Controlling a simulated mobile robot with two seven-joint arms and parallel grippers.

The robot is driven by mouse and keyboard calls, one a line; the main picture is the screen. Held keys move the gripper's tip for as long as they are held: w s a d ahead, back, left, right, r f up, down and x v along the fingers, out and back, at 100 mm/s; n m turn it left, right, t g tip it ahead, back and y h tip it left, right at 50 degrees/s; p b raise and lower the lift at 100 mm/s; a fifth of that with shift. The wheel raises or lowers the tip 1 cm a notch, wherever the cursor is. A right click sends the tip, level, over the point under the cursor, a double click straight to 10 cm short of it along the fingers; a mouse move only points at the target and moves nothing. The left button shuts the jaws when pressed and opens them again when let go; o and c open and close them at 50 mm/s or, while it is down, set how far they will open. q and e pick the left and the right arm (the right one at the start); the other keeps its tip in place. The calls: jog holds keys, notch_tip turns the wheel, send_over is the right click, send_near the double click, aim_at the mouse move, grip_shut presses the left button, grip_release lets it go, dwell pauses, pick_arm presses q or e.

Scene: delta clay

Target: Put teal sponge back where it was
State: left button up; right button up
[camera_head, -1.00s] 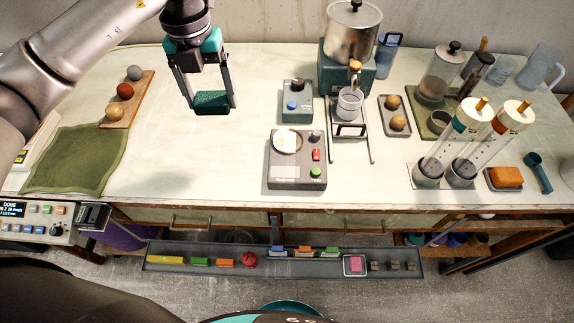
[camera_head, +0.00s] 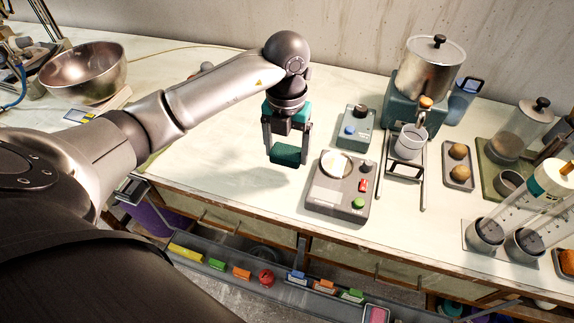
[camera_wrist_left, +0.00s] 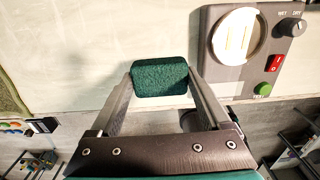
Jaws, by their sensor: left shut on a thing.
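The teal sponge (camera_head: 286,156) is a dark green-teal block. My left gripper (camera_head: 287,152) is shut on it, with one finger at each side, and holds it over the pale bench to the left of the grey device with the round white plate. The sponge also shows in the left wrist view (camera_wrist_left: 160,77) between the fingertips. Whether it touches the bench is hard to tell, but it seems to be above it. My right gripper is not in view.
The grey device (camera_head: 340,187) with red and green buttons stands close to the right of the sponge. A teal box with a blue button (camera_head: 356,125) is behind it. A steel bowl (camera_head: 84,72) stands far left. A narrow tray of coloured blocks (camera_head: 225,266) runs below the bench's front edge.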

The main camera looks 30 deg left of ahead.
aim_at(287, 174)
pick_arm(q)
jog(key=shift+f, duration=2.5)
jog(key=shift+b, duration=0.3)
jog(key=shift+f, duration=0.2)
jog(key=o, duration=1.1)
jog(key=shift+o, duration=0.2)
jog(key=shift+r, duration=0.1)
